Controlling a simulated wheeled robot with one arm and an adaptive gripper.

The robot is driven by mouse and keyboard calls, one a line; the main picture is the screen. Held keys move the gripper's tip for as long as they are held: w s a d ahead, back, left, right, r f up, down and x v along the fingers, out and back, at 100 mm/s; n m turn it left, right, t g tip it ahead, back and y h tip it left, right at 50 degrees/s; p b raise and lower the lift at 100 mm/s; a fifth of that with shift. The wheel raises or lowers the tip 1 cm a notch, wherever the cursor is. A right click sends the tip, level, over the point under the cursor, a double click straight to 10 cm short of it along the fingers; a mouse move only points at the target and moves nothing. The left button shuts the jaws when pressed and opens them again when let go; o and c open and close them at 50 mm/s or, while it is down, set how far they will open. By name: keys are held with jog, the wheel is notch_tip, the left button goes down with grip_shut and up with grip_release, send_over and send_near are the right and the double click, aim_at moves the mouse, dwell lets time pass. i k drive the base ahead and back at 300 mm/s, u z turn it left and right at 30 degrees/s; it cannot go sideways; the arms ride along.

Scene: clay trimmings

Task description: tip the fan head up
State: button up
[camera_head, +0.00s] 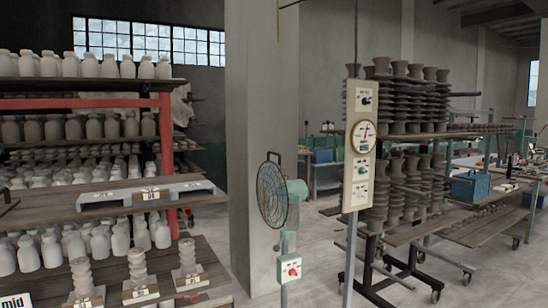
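The fan head is a round dark wire cage (271,194) in front of a pale green motor housing (297,203). It stands on a pale post in the middle of the view, beside a grey concrete pillar. The cage faces left and looks close to upright; its exact tilt is hard to tell. A small box with a red knob (290,268) sits on the post below the head. My gripper is not in view.
A control panel (360,146) with a dial and switches stands on a post right of the fan. Wheeled racks of dark ribbed pieces (405,100) stand behind it. Shelves (92,200) of pale bottles fill the left. Some floor (310,245) shows behind the fan.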

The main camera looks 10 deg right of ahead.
aim_at(287, 193)
jog(key=z, duration=0.6)
jog(key=i, duration=1.25)
jog(key=u, duration=0.2)
